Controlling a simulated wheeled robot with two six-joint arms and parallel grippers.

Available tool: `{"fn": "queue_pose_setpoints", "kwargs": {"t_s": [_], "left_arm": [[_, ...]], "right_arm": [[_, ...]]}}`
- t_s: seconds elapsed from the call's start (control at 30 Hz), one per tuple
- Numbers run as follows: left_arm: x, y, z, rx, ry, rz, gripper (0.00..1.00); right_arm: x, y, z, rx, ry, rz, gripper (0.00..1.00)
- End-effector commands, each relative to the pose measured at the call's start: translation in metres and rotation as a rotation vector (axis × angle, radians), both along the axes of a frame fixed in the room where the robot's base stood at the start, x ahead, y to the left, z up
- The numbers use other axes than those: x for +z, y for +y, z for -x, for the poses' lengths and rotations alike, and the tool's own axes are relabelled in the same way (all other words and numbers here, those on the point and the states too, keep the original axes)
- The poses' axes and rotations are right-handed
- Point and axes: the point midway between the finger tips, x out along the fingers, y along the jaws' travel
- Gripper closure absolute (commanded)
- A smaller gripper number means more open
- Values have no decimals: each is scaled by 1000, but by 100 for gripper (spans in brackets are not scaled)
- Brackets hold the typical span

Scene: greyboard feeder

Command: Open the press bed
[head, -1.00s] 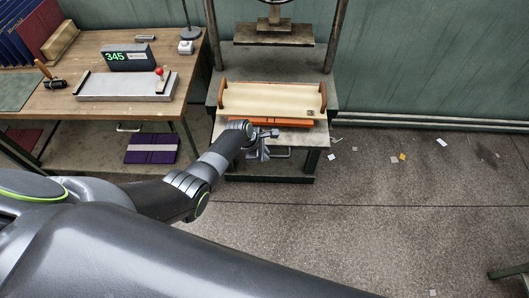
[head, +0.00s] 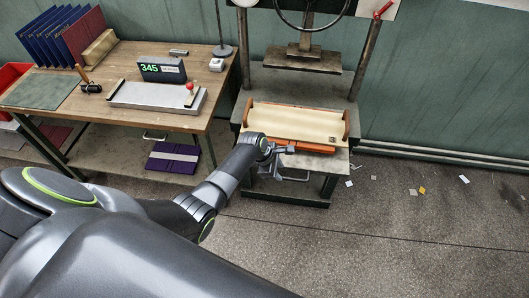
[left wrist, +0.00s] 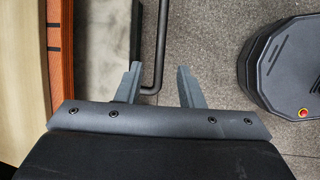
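The press (head: 355,70) stands against the green wall in the head view. Its bed (head: 325,160) is a pale slab at the front of the frame, below a cream board with brown ends (head: 295,121) and an orange layer. A dark bar handle (head: 297,179) shows under the bed's front. My left gripper (head: 278,160) is at the bed's front left, close to this handle. In the left wrist view, my left gripper (left wrist: 160,86) has its two fingers apart. The bent handle bar (left wrist: 161,40) reaches between them, with gaps on both sides; contact is unclear. My right gripper is out of view.
Paper scraps litter the floor at right, which is otherwise clear.

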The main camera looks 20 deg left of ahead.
Motion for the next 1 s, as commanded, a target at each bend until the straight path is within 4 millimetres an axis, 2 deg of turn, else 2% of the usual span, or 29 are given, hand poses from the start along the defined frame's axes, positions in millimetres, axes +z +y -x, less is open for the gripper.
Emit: {"fn": "queue_pose_setpoints", "kwargs": {"t_s": [0.23,0.7,1.0], "left_arm": [[34,12,10,-1,-2,-2,66],[96,35,29,-1,-2,-3,66],[110,39,35,0,0,-1,66]], "right_arm": [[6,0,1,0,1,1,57],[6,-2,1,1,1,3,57],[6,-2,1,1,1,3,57]]}}
